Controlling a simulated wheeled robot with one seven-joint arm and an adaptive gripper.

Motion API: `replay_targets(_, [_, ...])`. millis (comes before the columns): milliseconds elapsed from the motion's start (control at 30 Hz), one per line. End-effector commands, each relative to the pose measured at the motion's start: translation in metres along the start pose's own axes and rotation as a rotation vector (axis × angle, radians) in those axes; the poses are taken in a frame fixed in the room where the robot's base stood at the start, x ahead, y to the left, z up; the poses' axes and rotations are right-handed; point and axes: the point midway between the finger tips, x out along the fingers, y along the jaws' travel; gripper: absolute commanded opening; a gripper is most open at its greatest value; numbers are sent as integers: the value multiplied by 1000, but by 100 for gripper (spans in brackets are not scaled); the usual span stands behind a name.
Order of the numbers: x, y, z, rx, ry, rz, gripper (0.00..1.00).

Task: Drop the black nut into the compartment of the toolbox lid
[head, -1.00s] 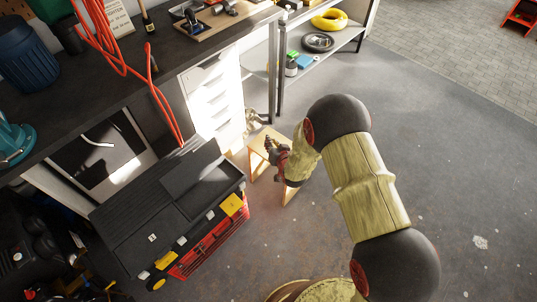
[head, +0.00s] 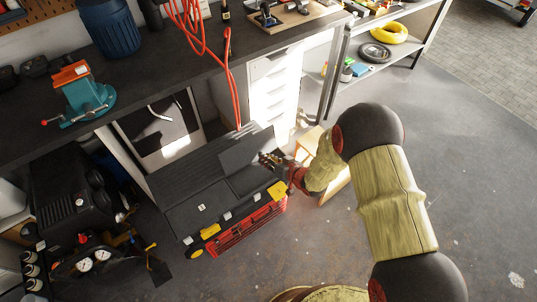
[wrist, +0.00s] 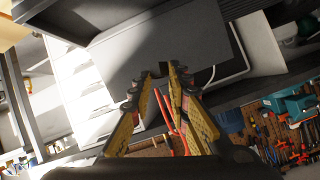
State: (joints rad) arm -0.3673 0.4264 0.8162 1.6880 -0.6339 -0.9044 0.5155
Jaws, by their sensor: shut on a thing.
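The toolbox in the head view has a black lid (head: 190,190) with a raised grey flap (head: 246,150), yellow latches and a red body (head: 245,232). My gripper (head: 268,160) is at the lid's right rear end, beside the flap; I cannot tell its height above the lid. In the wrist view my gripper's (wrist: 154,78) yellow-and-black fingers are apart at the tips, with a small dark shape between them, likely the black nut (wrist: 163,69). It blends into the dark grey surface behind it. In the head view the nut cannot be made out.
A light wooden stool (head: 310,142) stands right of the toolbox, partly behind my arm. The dark workbench (head: 165,75) carries a teal vise (head: 88,95) and a blue bin (head: 108,28). Red cable (head: 228,75) hangs over its edge. A black compressor (head: 70,195) is at the left. The floor at right is clear.

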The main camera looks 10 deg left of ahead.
Motion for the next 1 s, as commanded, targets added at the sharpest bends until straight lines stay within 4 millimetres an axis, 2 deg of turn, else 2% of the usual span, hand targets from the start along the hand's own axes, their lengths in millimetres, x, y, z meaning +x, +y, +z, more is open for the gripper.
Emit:
replay_targets(500, [25,17,43,0,1,1,0])
replay_targets(833, [27,18,45,0,2,1,0])
replay_targets(867, [27,18,45,0,2,1,18])
replay_targets(1000, [27,18,45,0,2,1,26])
